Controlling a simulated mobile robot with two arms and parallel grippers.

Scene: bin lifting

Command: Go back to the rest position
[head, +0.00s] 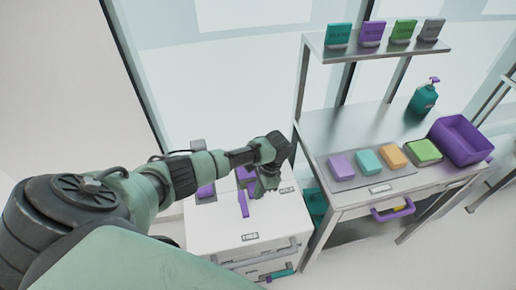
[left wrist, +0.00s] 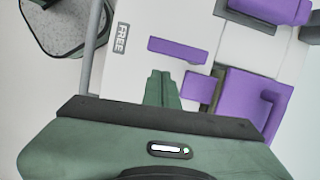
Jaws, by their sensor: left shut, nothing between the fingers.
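My left gripper (head: 264,190) is shut and empty, pointing down over the white cabinet (head: 222,233) in the head view. In the left wrist view its closed green fingers (left wrist: 162,90) show above the cabinet's white top (left wrist: 130,75), close to a purple bar (left wrist: 178,50). That purple bar also shows in the head view (head: 243,204), just left of the fingertips. I cannot tell whether the fingers touch anything. A larger purple part (left wrist: 247,105) lies to the right of the fingers in the left wrist view. My right gripper is in neither view.
A metal table (head: 350,140) stands right of the cabinet. It carries a purple bin (head: 462,142), several coloured blocks and a teal pump bottle (head: 423,98). A raised shelf (head: 385,48) holds several small boxes. A drawer with a purple handle (head: 393,210) is at the table's front.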

